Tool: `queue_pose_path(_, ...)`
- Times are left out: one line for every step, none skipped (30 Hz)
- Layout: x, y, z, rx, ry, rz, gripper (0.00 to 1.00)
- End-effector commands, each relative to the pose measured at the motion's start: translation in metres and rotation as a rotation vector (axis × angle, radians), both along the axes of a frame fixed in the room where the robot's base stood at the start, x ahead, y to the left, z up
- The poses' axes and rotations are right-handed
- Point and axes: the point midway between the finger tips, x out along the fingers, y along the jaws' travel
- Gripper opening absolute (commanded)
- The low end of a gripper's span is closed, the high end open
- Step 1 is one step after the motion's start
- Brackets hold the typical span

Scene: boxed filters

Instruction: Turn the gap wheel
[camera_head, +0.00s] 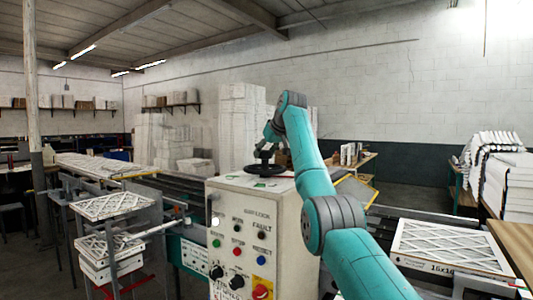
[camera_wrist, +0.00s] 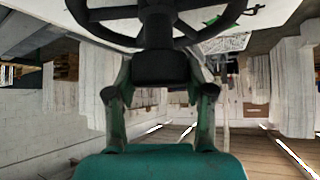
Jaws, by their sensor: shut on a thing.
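The gap wheel (camera_head: 265,169) is a black spoked handwheel on top of a pale control cabinet (camera_head: 262,222). In the wrist view the wheel (camera_wrist: 232,14) fills the top of the picture, with its dark hub and rim showing. My gripper (camera_head: 265,153) is above the wheel in the head view. In the wrist view my gripper (camera_wrist: 160,85) has its two fingers on either side of a dark block-like part below the hub, and it is shut on this part of the wheel. The fingertips' exact contact is partly hidden.
The cabinet front carries several buttons and knobs and a red stop button (camera_head: 262,291). A conveyor with a boxed filter (camera_head: 450,246) runs to the right. Filters (camera_head: 112,205) are stacked on a stand at left. White stacks (camera_head: 240,125) stand behind.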

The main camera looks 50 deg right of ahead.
Motion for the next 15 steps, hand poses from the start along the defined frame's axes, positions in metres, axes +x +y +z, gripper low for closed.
queue_pose_path(-0.0004, -0.0006, -0.0004, 0.002, 0.000, 0.022, 0.00)
queue_pose_path(-0.0003, -0.0005, -0.0006, 0.002, 0.001, 0.035, 0.00)
queue_pose_path(-0.0002, -0.0003, -0.0006, 0.002, 0.001, 0.052, 0.00)
queue_pose_path(0.0000, -0.0001, -0.0008, 0.002, 0.000, 0.064, 0.00)
queue_pose_path(0.0001, -0.0001, -0.0011, 0.001, 0.002, 0.074, 0.00)
queue_pose_path(0.0002, -0.0001, -0.0013, 0.001, 0.002, 0.086, 0.00)
queue_pose_path(0.0002, 0.0000, -0.0011, 0.002, 0.001, 0.093, 0.00)
queue_pose_path(0.0002, 0.0001, -0.0010, 0.002, 0.001, 0.100, 0.00)
queue_pose_path(0.0002, 0.0001, -0.0010, 0.001, 0.002, 0.107, 0.00)
queue_pose_path(0.0001, 0.0002, -0.0011, 0.001, 0.002, 0.111, 0.00)
queue_pose_path(0.0001, 0.0001, -0.0012, 0.001, 0.002, 0.114, 0.00)
queue_pose_path(0.0001, 0.0001, -0.0012, 0.002, 0.001, 0.117, 0.00)
queue_pose_path(0.0001, 0.0002, -0.0011, 0.001, 0.002, 0.120, 0.00)
queue_pose_path(0.0001, 0.0002, -0.0011, 0.001, 0.002, 0.121, 0.00)
queue_pose_path(0.0001, 0.0002, -0.0012, 0.001, 0.002, 0.121, 0.00)
